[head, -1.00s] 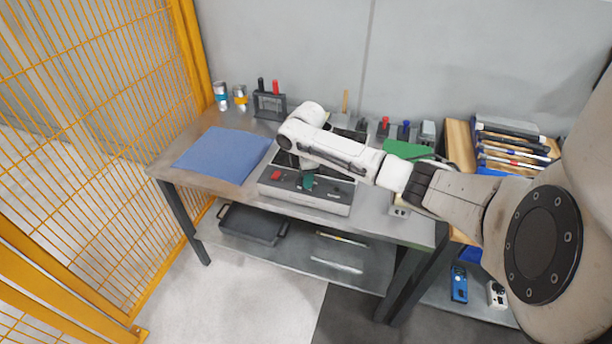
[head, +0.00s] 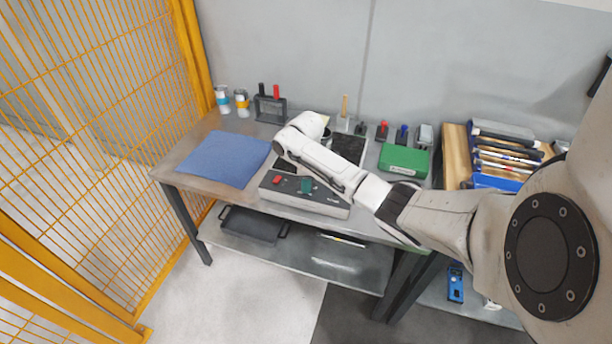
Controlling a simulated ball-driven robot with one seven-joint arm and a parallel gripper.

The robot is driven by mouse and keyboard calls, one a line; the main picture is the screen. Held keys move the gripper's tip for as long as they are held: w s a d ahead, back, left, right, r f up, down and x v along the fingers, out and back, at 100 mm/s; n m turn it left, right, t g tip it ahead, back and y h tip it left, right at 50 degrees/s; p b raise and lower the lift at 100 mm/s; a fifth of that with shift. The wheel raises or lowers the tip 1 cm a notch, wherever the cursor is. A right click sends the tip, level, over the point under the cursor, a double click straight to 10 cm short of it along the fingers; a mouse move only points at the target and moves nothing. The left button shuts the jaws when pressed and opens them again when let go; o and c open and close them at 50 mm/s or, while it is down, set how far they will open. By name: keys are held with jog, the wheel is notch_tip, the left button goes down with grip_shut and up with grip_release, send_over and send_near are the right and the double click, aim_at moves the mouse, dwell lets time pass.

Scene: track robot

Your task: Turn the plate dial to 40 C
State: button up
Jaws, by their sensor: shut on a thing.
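The hot plate unit (head: 333,210) stands on the bench near its front edge. It has a sloping grey front panel, and a black top (head: 348,149) shows behind my arm. A red switch (head: 277,180) is at the panel's left, and a green part (head: 307,185) is near its middle. I cannot make out the dial or its setting. My white forearm crosses over the unit and covers its right and middle parts. My gripper is hidden behind the arm, so its jaws and any contact with the dial do not show.
A blue cloth (head: 225,157) lies left of the unit. Cans (head: 241,102) and a small rack (head: 270,107) stand behind it. A green box (head: 403,160) is at the right. Yellow mesh fencing (head: 90,120) borders the left side. A lower shelf (head: 315,262) holds a dark tray (head: 252,225).

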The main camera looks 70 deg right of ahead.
jog(key=m+p, duration=0.2)
jog(key=m, duration=0.3)
jog(key=shift+m, duration=0.3)
jog(key=m, duration=0.5)
jog(key=shift+g, duration=0.3)
jog(key=shift+w+m+p, duration=0.1)
jog(key=shift+m+p, duration=0.2)
jog(key=o, duration=1.1)
jog(key=shift+c, duration=0.2)
jog(key=shift+r, duration=0.1)
notch_tip(320, 180, up, 11)
jog(key=shift+w+a+f+b, duration=0.15)
jog(key=shift+a+f+b, duration=0.05)
jog(key=shift+b, duration=0.1)
